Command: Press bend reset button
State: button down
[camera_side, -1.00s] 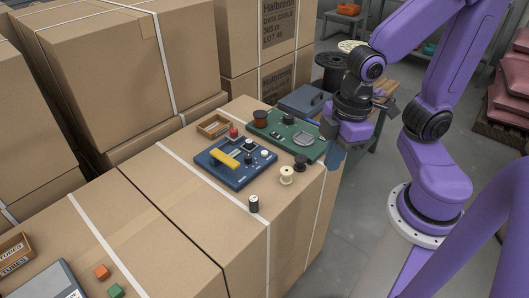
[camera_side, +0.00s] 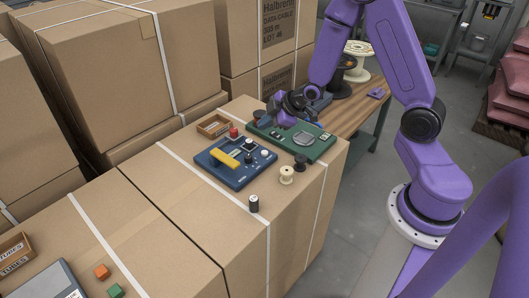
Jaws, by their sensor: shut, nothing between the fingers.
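A blue board (camera_side: 232,174) lies on a large cardboard box, with a yellow bar (camera_side: 224,160), a dark knob (camera_side: 248,144) and a pale round button (camera_side: 265,154) on it. A red knob or button (camera_side: 233,132) stands at its back corner. Behind it to the right is a green board (camera_side: 318,154) with a grey round plate (camera_side: 304,139). No label is readable, so I cannot tell which part is the bend reset button. My gripper (camera_side: 284,120) is low over the back left half of the green board, shut and empty. Its fingertips are small and dark, and I cannot tell whether they touch anything.
A cream spool (camera_side: 286,175), a dark spool (camera_side: 300,162) and a small black cylinder (camera_side: 254,204) stand in front of the boards. A wooden tray (camera_side: 213,126) lies behind. Tall cardboard boxes (camera_side: 110,70) stand at left. A wooden table (camera_side: 352,116) is at right.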

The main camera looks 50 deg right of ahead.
aim_at(267, 153)
jog(key=shift+w+d+f+t, duration=0.15)
jog(key=shift+w+d, duration=0.1)
jog(key=shift+d, duration=0.25)
jog(key=shift+w+d+f+t, duration=0.15)
jog(key=shift+w+d, duration=0.05)
jog(key=shift+d, duration=0.25)
jog(key=shift+f, duration=4.4)
jog(key=shift+f, duration=0.1)
jog(key=shift+f, duration=0.3)
jog(key=shift+f, duration=0.5)
jog(key=shift+r, duration=0.9)
